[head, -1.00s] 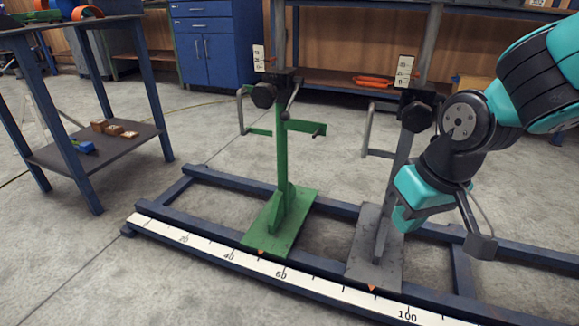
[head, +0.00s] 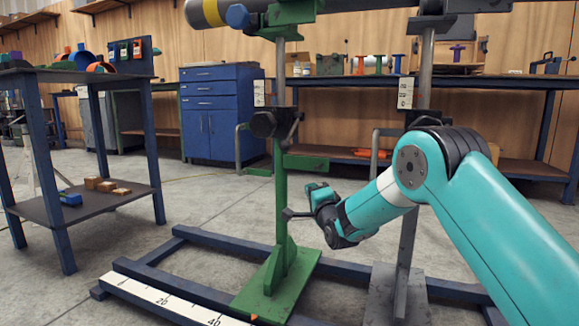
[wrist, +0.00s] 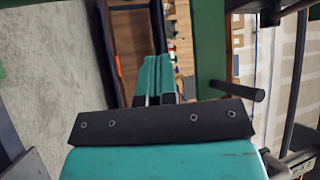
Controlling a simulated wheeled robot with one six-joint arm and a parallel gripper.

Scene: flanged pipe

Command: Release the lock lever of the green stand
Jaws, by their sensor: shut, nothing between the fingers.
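The green stand (head: 280,180) rises from its base plate (head: 290,290) on the blue frame. A black knob with a dark lock lever (head: 297,122) sits at its collar; the lever slants beside the post. My gripper (head: 312,187) is shut and empty, to the right of the green post and below the lever. In the wrist view its teal fingers (wrist: 154,78) are together. A green upright (wrist: 210,45) and a dark rod with a rounded end (wrist: 238,90) show right of the fingers; I cannot tell whether the rod is the lever.
A grey stand (head: 408,210) is to the right, partly behind my arm. A scale strip (head: 150,292) runs along the blue floor frame (head: 200,240). A pipe (head: 215,12) lies above the green stand. A shelf table (head: 85,200) stands at the left.

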